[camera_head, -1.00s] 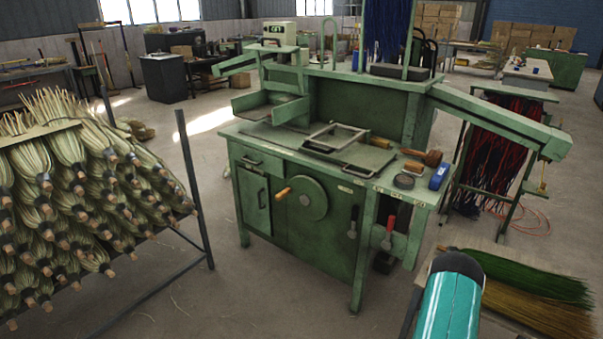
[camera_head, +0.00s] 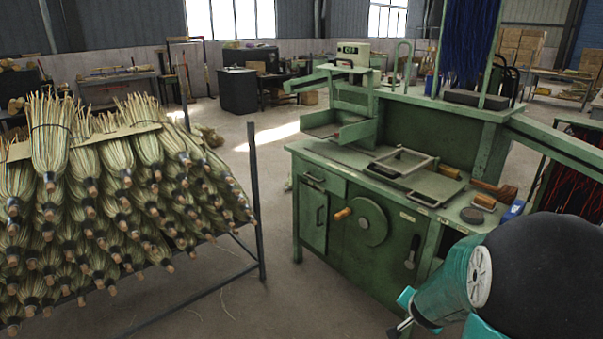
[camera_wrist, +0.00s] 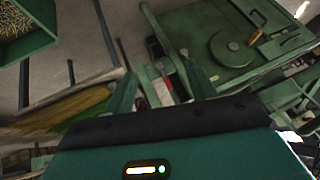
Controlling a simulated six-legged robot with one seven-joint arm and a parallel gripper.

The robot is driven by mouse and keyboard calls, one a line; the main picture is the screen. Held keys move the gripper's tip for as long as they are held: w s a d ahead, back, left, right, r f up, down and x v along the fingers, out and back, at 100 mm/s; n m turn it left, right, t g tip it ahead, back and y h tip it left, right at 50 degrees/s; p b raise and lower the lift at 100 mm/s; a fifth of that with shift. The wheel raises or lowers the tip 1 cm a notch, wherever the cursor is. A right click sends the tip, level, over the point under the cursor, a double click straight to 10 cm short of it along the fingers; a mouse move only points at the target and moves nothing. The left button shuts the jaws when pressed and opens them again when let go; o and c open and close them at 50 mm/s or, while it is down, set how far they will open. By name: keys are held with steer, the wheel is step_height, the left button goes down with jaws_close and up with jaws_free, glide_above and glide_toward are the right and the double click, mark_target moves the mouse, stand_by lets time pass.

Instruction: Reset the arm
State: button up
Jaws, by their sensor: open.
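My arm, teal and black, fills the lower right of the head view. My gripper (camera_wrist: 161,84) shows in the wrist view as two prongs standing apart, open with nothing between them. In the head view its end is small and partly cut off at the lower edge, in front of the green winding bench (camera_head: 333,222). The bench also shows tilted in the wrist view (camera_wrist: 190,22), beyond the gripper, with its round wheel (camera_wrist: 232,48).
A metal rack (camera_head: 256,205) stacked with bundled broom heads (camera_head: 110,200) stands at the left. A dark cabinet (camera_head: 238,90) is farther back. Bare floor lies between rack and bench. The wrist view shows yellow and green bristles (camera_wrist: 75,108) and a green bin (camera_wrist: 30,42).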

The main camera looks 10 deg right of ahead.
steer(key=s+a+r+n+y, duration=0.35)
steer(key=a+r+n, duration=0.25)
steer(key=a+r, duration=0.8)
steer(key=s+a+r+n, duration=0.2)
steer(key=s+a+r, duration=0.1)
steer(key=s, duration=0.4)
steer(key=s+a+r+n+g, duration=0.1)
steer(key=s+a+r+n, duration=0.2)
steer(key=s+a, duration=0.3)
steer(key=shift+s+r+n, duration=0.3)
steer(key=shift+s+r, duration=0.05)
steer(key=shift+s, duration=0.2)
steer(key=c, duration=0.4)
steer(key=shift+d, duration=0.15)
steer(key=shift+c, duration=0.2)
steer(key=shift+d, duration=0.1)
